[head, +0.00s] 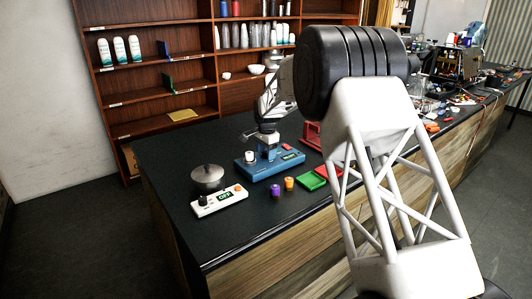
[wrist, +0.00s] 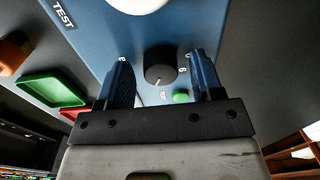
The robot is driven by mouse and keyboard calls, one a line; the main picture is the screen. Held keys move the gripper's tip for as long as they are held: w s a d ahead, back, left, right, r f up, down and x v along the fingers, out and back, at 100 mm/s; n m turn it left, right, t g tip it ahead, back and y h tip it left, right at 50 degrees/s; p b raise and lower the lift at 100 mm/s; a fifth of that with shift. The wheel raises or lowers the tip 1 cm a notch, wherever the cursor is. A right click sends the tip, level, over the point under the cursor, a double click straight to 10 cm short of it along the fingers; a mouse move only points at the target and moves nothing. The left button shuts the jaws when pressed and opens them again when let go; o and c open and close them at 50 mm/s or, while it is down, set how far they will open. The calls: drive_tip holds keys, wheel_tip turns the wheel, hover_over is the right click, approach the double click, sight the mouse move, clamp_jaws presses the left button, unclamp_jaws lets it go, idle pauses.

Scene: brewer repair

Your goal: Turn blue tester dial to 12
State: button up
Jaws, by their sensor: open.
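The blue tester (head: 272,168) stands on the dark counter in the head view, and its blue face fills the upper middle of the wrist view (wrist: 88,32). Its dial (wrist: 158,62) is a round black knob with a white pointer line toward the lower left in the wrist view. Small white marks surround it, too small to read surely. My gripper (wrist: 162,75) is open, with one finger on each side of the dial and visible gaps between. In the head view my gripper (head: 267,137) is above the tester and hides the dial.
A white knob (head: 249,156) and a green button (wrist: 181,97) are close to the dial. The counter's left part is clear.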

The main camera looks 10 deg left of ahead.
drive_tip(key=shift+s+d+r, duration=0.1)
drive_tip(key=shift+r, duration=1.8)
drive_tip(key=shift+s+d+r, duration=0.1)
drive_tip(key=shift+r, duration=1.8)
drive_tip(key=shift+s+d+r, duration=0.1)
drive_tip(key=shift+d+r, duration=0.05)
drive_tip(key=shift+r, duration=0.05)
drive_tip(key=s+d+r+n, duration=0.1)
drive_tip(key=s+d+r, duration=0.4)
drive_tip(key=s+d, duration=0.3)
drive_tip(key=s+d+r+n+t, duration=0.1)
drive_tip(key=s+d+r+n, duration=0.1)
drive_tip(key=s+d+r, duration=0.65)
drive_tip(key=s+d+r+n, duration=0.1)
drive_tip(key=s+d, duration=0.5)
drive_tip(key=s, duration=0.6)
drive_tip(key=s+d+f+n, duration=0.1)
drive_tip(key=s+d+f, duration=0.1)
drive_tip(key=s, duration=0.9)
drive_tip(key=s+d+f+n+t, duration=0.1)
drive_tip(key=s+d+f, duration=0.2)
drive_tip(key=s, duration=0.9)
drive_tip(key=s+d+f+n, duration=0.2)
drive_tip(key=s+d, duration=0.4)
drive_tip(key=s, duration=0.5)
drive_tip(key=shift+s+f, duration=0.35)
drive_tip(key=shift+s, duration=0.05)
